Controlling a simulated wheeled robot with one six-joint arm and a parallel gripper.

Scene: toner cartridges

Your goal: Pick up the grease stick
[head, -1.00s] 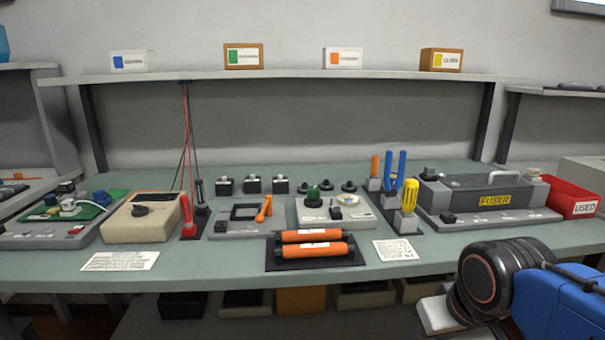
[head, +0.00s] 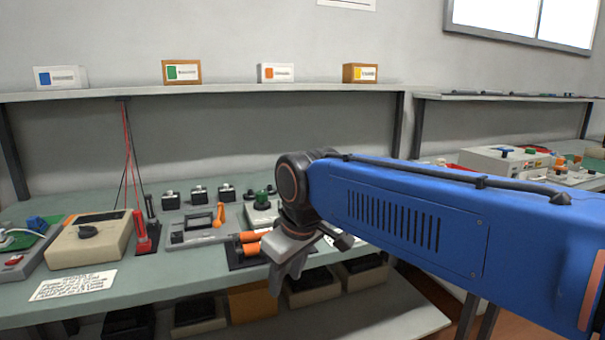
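I cannot pick out the grease stick for certain. The upright orange, blue and yellow sticks that stood right of the orange rollers are now hidden behind my blue arm. My gripper (head: 288,272) hangs at the bench's front edge, in front of the orange rollers (head: 251,248), and covers their right part. Its fingers point down and are seen from the side, so I cannot tell whether they are open or shut. A small orange-handled tool (head: 221,214) stands at the grey fixture (head: 190,238) left of my gripper.
A beige meter (head: 90,243) and red and black probes (head: 142,235) stand on the bench at left. A white paper card (head: 73,285) lies near the front edge. Several boxes sit on the upper shelf (head: 230,94). Bins stand below the bench. My arm hides the fuser area.

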